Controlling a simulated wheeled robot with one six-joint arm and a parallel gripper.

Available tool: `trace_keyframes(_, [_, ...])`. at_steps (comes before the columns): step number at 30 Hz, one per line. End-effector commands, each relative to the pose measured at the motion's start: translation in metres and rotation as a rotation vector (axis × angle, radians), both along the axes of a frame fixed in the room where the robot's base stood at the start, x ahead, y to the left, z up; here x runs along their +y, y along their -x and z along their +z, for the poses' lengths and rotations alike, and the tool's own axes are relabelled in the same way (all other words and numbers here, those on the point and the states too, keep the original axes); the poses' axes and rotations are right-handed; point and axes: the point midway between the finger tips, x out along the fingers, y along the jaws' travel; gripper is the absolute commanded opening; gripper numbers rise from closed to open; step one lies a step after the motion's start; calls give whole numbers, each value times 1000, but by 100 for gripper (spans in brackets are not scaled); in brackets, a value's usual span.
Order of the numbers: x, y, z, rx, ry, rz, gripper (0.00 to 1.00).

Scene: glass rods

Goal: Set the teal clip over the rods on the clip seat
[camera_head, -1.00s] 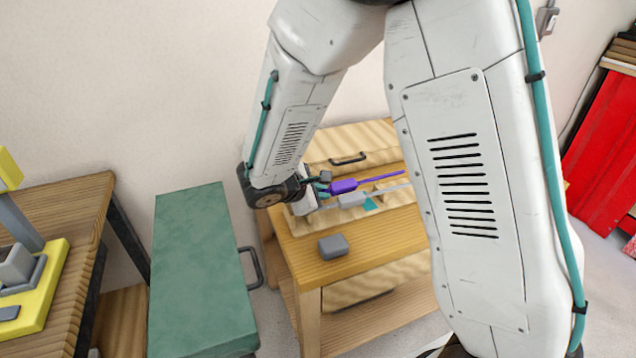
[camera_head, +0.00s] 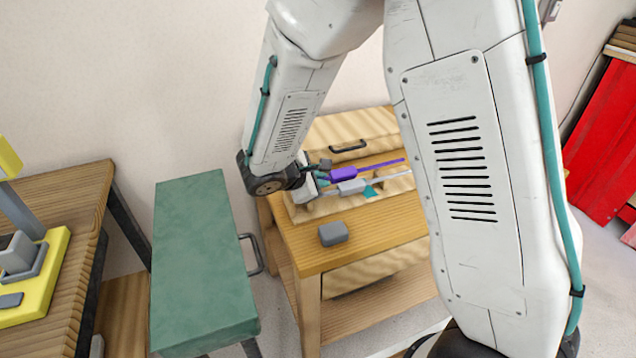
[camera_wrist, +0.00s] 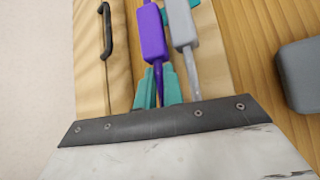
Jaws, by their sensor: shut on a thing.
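A purple rod with a thick purple grip (camera_head: 342,175) and a grey rod with a thick grey grip (camera_head: 351,187) lie side by side on a wooden cabinet. They also show in the wrist view, purple (camera_wrist: 153,35) and grey (camera_wrist: 182,25). A teal piece (camera_head: 370,190) shows by the grey rod, past its grip; I cannot tell whether it is the clip or the seat. My gripper (camera_wrist: 158,88) is at the rods' near ends. Its teal fingers appear shut around the purple rod's thin stem. The contact is partly hidden by the gripper body.
A grey rounded block (camera_head: 333,233) sits on the cabinet top in front of the rods. A dark handle (camera_head: 348,146) lies behind them. A green cabinet (camera_head: 195,265) stands left, with a gap between. My arm hides the cabinet's right part.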

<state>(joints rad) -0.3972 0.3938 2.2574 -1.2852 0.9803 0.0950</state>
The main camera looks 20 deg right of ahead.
Motion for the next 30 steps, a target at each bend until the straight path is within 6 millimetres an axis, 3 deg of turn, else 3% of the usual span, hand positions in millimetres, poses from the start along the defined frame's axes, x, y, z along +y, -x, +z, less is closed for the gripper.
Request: trace_keyframes(30, [0, 0, -9, -1, 0, 0, 0])
